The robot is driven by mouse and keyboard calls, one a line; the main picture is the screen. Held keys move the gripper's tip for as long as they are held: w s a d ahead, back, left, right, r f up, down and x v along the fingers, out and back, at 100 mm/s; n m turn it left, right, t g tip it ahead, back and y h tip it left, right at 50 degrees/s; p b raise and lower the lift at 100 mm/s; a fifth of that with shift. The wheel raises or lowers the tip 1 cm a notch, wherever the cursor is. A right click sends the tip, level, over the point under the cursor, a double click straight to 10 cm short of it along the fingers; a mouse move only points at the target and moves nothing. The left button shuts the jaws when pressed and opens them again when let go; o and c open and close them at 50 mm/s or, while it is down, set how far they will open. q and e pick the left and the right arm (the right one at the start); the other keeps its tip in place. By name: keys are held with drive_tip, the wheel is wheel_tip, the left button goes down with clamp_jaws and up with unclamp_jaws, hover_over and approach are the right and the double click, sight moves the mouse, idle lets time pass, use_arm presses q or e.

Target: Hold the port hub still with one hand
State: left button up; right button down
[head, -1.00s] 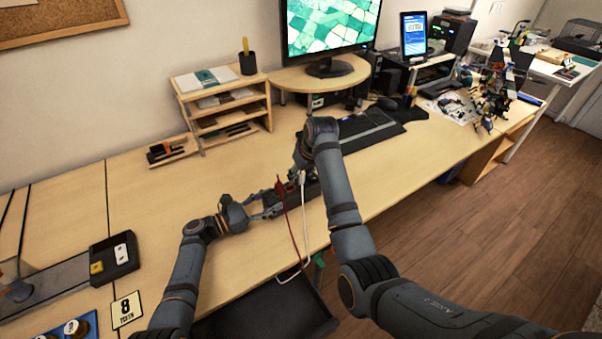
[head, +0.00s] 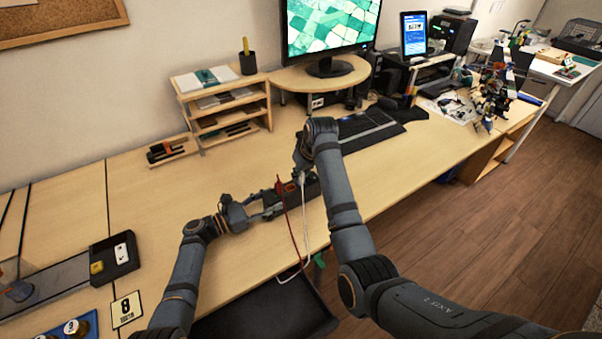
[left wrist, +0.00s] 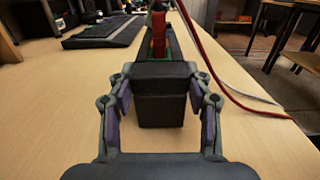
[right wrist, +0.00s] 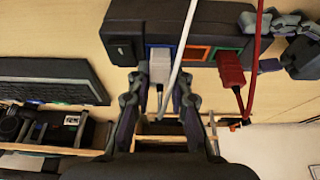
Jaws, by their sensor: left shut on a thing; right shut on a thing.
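The port hub (head: 311,189) is a long black block lying on the desk. It also shows in the right wrist view (right wrist: 205,18), with blue, orange and green framed ports. My left gripper (head: 263,210) is shut on the hub's near end, with a finger on each side of the black block (left wrist: 163,105) in the left wrist view. My right gripper (right wrist: 160,88) is shut on a white plug (right wrist: 160,66) at the blue-framed port. I cannot tell how deep the plug sits. A red plug (right wrist: 231,68) is at a port farther right.
A red cable (head: 292,232) and a white cable (head: 303,225) run from the hub over the desk's front edge. A keyboard (head: 367,130) lies behind the hub. A wooden shelf (head: 222,103) stands at the back.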

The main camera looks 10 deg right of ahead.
drive_tip(key=shift+r, duration=1.65)
drive_tip(key=shift+r, duration=1.9)
use_arm(q)
drive_tip(key=o, duration=1.3)
drive_tip(key=shift+o, duration=0.2)
drive_tip(key=v, duration=1.1)
drive_tip(key=shift+s+a, duration=0.15)
drive_tip(key=shift+a, duration=0.3)
